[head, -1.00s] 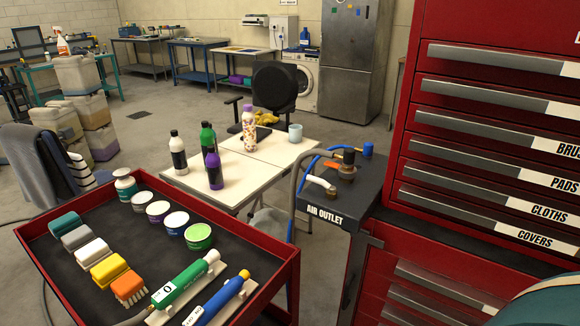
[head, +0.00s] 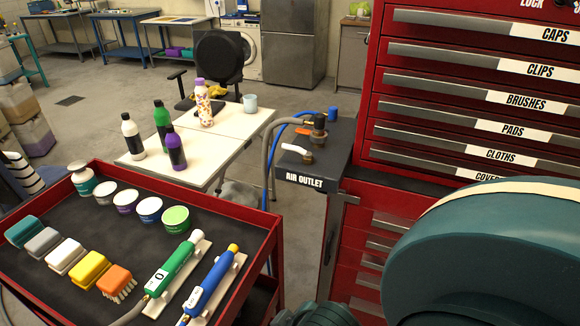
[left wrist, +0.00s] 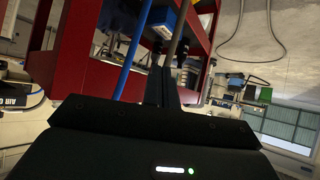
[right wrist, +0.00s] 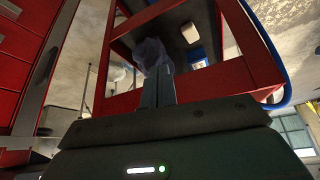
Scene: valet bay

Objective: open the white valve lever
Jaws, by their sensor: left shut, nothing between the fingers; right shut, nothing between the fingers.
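The white valve lever (head: 296,150) sits on top of the dark air outlet box (head: 318,160), left of a red tool cabinet in the head view. An orange lever and a brass fitting (head: 318,135) stand just behind it. My left gripper (left wrist: 166,84) is shut and empty in the left wrist view. The air outlet label (left wrist: 22,102) shows at that view's left edge, away from the fingers. My right gripper (right wrist: 158,88) is shut and empty in front of red cart framing. Neither gripper's fingertips show in the head view. The lever is not clear in either wrist view.
A red cart (head: 258,262) with brushes, tubs and two inflator-like tools stands left of the outlet. The red cabinet (head: 375,130) rises to the right. A white table (head: 217,133) with bottles stands behind. Blue and grey hoses run down beside the outlet box.

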